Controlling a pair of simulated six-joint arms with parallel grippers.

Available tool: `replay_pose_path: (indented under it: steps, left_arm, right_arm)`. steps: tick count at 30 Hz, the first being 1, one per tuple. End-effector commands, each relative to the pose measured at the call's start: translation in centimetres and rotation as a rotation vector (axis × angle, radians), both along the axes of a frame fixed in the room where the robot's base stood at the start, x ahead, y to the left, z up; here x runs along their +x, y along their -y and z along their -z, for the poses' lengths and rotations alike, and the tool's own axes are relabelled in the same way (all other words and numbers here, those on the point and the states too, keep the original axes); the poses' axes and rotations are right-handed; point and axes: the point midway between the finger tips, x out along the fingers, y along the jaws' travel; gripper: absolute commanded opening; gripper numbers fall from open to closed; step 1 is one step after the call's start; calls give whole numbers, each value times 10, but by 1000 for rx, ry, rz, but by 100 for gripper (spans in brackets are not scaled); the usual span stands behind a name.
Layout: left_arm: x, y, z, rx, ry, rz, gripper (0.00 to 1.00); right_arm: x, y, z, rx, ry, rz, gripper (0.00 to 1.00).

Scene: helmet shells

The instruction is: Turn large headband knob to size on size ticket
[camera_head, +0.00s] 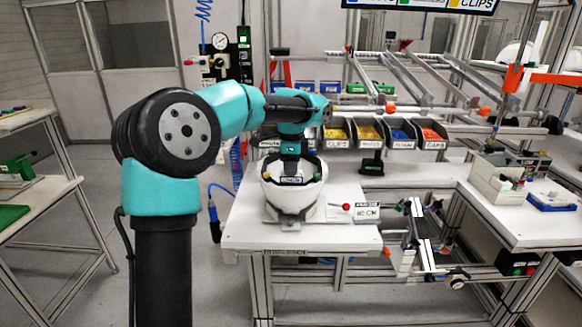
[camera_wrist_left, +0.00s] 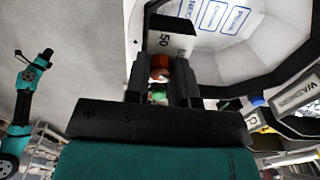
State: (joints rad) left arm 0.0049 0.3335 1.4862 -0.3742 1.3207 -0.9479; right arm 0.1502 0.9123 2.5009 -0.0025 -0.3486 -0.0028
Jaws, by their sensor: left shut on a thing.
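A white helmet shell (camera_head: 290,200) lies open side up in a holder on the white bench, with a dark headband (camera_head: 317,170) inside its rim. My left gripper (camera_head: 291,177) reaches down into it from above. In the left wrist view its black fingers (camera_wrist_left: 161,72) are shut on a small red-orange part, apparently the headband knob (camera_wrist_left: 159,67). The fingers hide most of it. A pale plate marked 50 (camera_wrist_left: 163,40) shows just beyond. A size ticket (camera_head: 366,211) stands at the bench's right front and seems to read 60 CM.
A red button (camera_head: 346,206) is beside the ticket. Several part bins (camera_head: 370,133) line the back of the bench, with a small black stand (camera_head: 372,163) in front. Sloping rails rise behind. A second bench (camera_head: 520,215) with a grey device stands at right.

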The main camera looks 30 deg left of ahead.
Motion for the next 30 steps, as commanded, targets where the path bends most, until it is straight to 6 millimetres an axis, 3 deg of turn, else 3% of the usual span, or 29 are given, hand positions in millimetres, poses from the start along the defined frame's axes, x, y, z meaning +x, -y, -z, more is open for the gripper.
replay_pose_path:
  steps: [14,15,21,23,30]
  left_arm:
    - [0,0,0,0,1,18,0]
    - [0,0,0,0,1,18,26]
    - [0,0,0,-1,0,18,45]
    - [0,0,0,-1,0,18,50]
    - [0,0,0,0,0,18,50]
  right_arm:
    - [0,0,0,0,0,0,0]
    - [0,0,0,0,0,0,0]
    - [0,0,0,0,0,0,0]
    - [0,0,0,0,0,0,0]
    - [0,0,0,0,0,0,0]
